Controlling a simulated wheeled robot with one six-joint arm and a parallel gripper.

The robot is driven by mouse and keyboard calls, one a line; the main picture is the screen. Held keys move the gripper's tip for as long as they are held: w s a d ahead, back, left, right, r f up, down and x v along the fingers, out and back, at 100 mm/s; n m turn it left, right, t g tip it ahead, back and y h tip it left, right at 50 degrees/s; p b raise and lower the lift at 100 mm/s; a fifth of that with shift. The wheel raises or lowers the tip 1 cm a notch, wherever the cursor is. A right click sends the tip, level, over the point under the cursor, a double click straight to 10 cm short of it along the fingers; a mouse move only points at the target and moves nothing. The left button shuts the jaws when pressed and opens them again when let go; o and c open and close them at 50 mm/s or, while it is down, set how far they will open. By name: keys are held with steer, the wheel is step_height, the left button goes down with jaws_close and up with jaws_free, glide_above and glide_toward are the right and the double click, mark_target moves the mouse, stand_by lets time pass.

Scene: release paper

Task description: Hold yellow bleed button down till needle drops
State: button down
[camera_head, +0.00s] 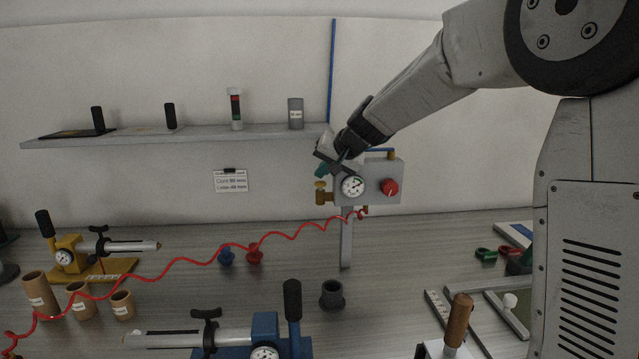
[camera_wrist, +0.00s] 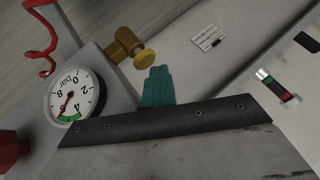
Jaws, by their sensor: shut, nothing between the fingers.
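The yellow bleed button (camera_head: 319,185) sits on a brass fitting at the left side of the grey regulator box (camera_head: 405,170). It also shows in the wrist view (camera_wrist: 145,59), in front of the fingertips. My gripper (camera_head: 321,171) is shut and empty, its teal fingertips just above the button in the head view. In the wrist view the fingertips (camera_wrist: 158,84) appear beside the button with a small gap. The white gauge (camera_head: 352,187) is on the box front. In the wrist view its dial (camera_wrist: 78,96) shows a green band; the exact needle reading is hard to tell.
A red knob (camera_head: 389,187) is right of the gauge. A red coiled hose (camera_head: 180,263) runs from below the box across the bench. A wall shelf (camera_head: 180,134) holds several items left of the gripper.

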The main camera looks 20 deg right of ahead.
mark_target(323, 184)
steer(key=shift+s+f, duration=0.25)
steer(key=shift+f, duration=0.85)
steer(key=shift+r, duration=0.1)
stand_by(3.6)
steer(key=shift+r, duration=0.3)
steer(key=shift+w+r, duration=0.15)
steer(key=shift+r, duration=0.85)
steer(key=shift+w+r, duration=0.15)
steer(key=shift+r, duration=1.45)
